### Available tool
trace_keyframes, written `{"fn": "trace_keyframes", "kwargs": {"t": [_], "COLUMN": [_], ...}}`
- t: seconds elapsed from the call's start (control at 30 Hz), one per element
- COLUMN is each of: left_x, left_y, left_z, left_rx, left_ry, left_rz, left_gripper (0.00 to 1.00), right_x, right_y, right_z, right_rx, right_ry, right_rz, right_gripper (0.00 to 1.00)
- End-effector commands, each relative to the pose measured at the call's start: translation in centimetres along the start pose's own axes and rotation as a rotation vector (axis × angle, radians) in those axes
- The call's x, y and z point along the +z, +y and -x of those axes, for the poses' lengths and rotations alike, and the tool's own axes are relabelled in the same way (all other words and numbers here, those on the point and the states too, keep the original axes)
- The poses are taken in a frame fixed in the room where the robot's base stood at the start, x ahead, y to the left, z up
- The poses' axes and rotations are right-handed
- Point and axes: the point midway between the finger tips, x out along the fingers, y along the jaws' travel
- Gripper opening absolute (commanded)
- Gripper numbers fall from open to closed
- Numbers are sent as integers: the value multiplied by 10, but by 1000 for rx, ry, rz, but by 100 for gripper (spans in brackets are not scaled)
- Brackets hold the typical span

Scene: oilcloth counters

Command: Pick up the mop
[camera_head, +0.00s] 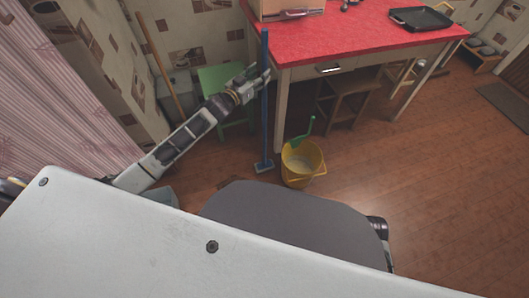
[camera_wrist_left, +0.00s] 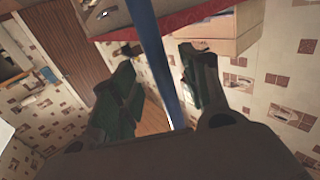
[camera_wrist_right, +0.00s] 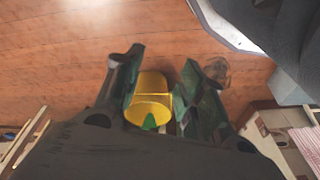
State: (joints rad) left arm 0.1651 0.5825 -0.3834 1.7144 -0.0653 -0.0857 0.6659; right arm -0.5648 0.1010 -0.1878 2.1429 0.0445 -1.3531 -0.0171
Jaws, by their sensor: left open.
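The mop (camera_head: 264,110) has a blue pole and a flat blue head on the floor, and it stands upright by the table's left front corner. My left gripper (camera_head: 258,77) is at the upper part of its pole. In the left wrist view the blue pole (camera_wrist_left: 158,55) passes between the two spread fingers of my left gripper (camera_wrist_left: 160,85), which is open; I cannot tell whether either finger touches it. My right gripper (camera_wrist_right: 160,80) shows only in its wrist view, with its fingers apart and nothing held.
A yellow bucket (camera_head: 298,173) with a green-handled tool stands right of the mop head. A red-topped table (camera_head: 350,35) is behind, with a wooden stool (camera_head: 345,95) under it. A green stool (camera_head: 213,78) and a wooden pole (camera_head: 158,62) are at left. Floor at right is clear.

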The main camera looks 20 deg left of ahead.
Motion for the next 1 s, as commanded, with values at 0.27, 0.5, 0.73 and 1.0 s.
{"fn": "trace_keyframes", "kwargs": {"t": [0.27, 0.5, 0.73, 1.0], "left_x": [-2, -1, -1, -2], "left_y": [0, 0, 0, 0], "left_z": [-19, -34, -39, -39], "left_rx": [0, -1, 0, 0], "left_ry": [1, 0, -1, -1], "left_rz": [-2, 0, -1, -1], "left_gripper": [46, 46, 46, 46], "right_x": [-6, 0, -6, -4], "right_y": [-2, -4, -5, -5], "right_z": [10, 12, 19, 17], "right_rx": [-4, -10, -10, -10], "right_ry": [27, 22, 37, 33], "right_rz": [1, 1, 2, 2], "right_gripper": [40, 40, 40, 40]}}
